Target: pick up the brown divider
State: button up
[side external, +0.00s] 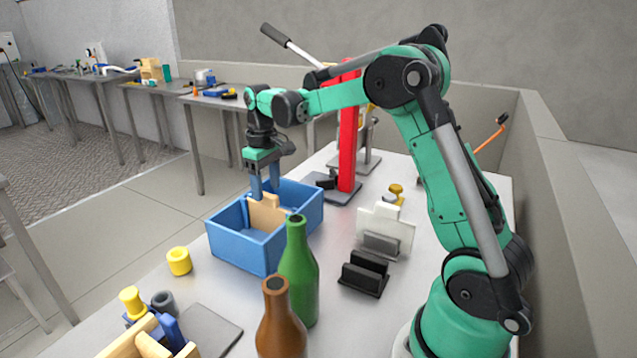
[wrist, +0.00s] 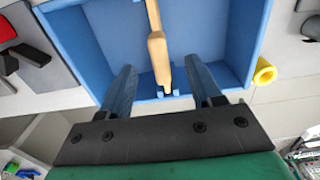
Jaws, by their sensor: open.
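The brown divider (side external: 266,214) is a light tan panel standing upright across the middle of the blue box (side external: 237,247). In the wrist view the divider (wrist: 158,50) runs away from me, its near end beside small blue holders on the box wall. My gripper (side external: 265,188) is above the box, pointing down, with its blue fingers at the divider. In the wrist view my gripper (wrist: 160,82) is open, one finger on each side of the divider with gaps between. Whether the far part of the divider is touched cannot be seen.
A green bottle (side external: 298,275) and a brown bottle (side external: 281,325) stand in front of the box. A yellow ring (side external: 179,261) lies left of it. A red press (side external: 348,130) stands behind. A black holder (side external: 364,273) and a white panel (side external: 386,230) are to the right.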

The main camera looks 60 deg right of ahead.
aim_at(267, 194)
jog(key=shift+f, duration=1.55)
grip_shut()
jog(key=shift+r, duration=5)
